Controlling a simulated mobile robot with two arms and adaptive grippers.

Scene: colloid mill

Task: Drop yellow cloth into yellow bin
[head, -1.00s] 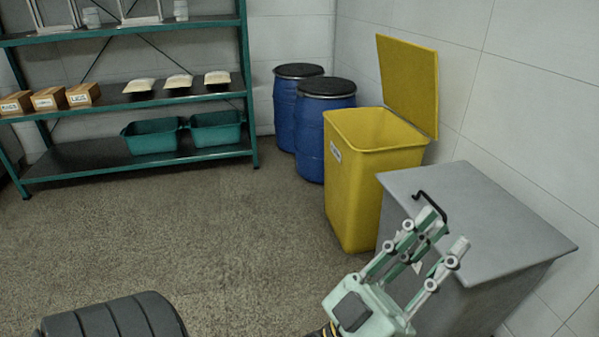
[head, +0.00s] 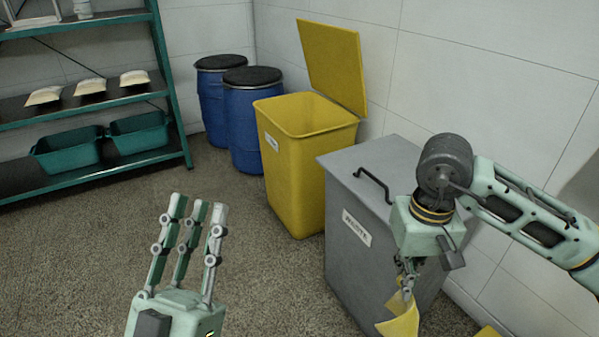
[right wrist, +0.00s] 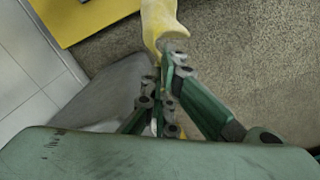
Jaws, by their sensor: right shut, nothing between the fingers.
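The yellow bin (head: 290,170) stands by the wall, its lid (head: 333,65) raised and its top open. The yellow cloth (head: 402,318) is at the fingertips of my right gripper (head: 407,285), low in front of the grey bin. In the right wrist view the cloth (right wrist: 160,25) narrows toward the shut fingers (right wrist: 165,85); I cannot tell how firmly they meet it. My left gripper (head: 190,215) is open and empty, upright over the floor, left of and nearer than the yellow bin.
A closed grey bin (head: 345,200) with a black handle stands right of the yellow bin. Blue drums (head: 245,130) stand behind it. A green shelf (head: 165,95) is at left. Floor at left is open.

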